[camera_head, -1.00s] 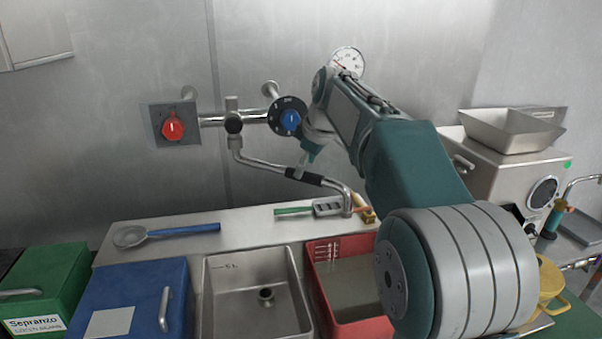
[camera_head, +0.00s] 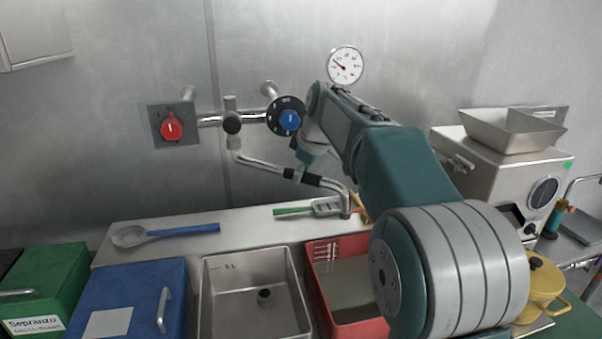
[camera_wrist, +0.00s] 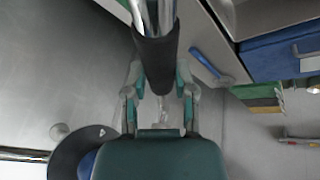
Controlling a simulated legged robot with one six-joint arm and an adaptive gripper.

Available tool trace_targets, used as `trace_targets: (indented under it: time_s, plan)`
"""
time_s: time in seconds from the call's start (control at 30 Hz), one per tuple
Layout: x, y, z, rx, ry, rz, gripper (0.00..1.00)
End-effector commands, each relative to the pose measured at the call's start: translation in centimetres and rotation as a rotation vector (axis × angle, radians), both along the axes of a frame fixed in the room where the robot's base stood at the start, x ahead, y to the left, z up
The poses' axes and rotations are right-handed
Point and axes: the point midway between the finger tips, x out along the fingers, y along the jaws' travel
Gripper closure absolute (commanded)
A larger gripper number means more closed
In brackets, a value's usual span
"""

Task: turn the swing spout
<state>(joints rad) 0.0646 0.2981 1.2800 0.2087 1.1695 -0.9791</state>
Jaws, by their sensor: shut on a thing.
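The swing spout (camera_head: 262,163) is a bent chrome pipe with a black sleeve (camera_head: 303,178). It hangs from the wall pipe and reaches right, with its outlet end over the red basin (camera_head: 322,250). My gripper (camera_head: 304,160) is at the black sleeve, partly hidden behind my arm. In the wrist view my gripper (camera_wrist: 160,92) has a finger on each side of the sleeve (camera_wrist: 157,62) and is shut on it.
A red knob (camera_head: 172,128) and a blue knob (camera_head: 289,121) sit on the wall near the spout. A steel sink (camera_head: 219,270) is left of the red basin. A blue-handled ladle (camera_head: 185,230) and a green-handled spatula (camera_head: 292,210) lie on the ledge. A grinder (camera_head: 490,170) stands at right.

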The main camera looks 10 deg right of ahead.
Motion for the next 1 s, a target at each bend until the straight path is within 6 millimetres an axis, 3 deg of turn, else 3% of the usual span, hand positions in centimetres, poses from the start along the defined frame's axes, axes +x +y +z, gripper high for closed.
trace_targets:
  time_s: [0.37, 0.7, 1.0]
  plan:
    - [-2.4, 1.9, -0.2, -0.008, 0.011, -0.152, 1.0]
    - [-5.1, 6.8, -0.3, -0.009, 0.012, -0.426, 1.0]
    - [-6.2, 11.1, -0.3, -0.01, 0.01, -0.648, 1.0]
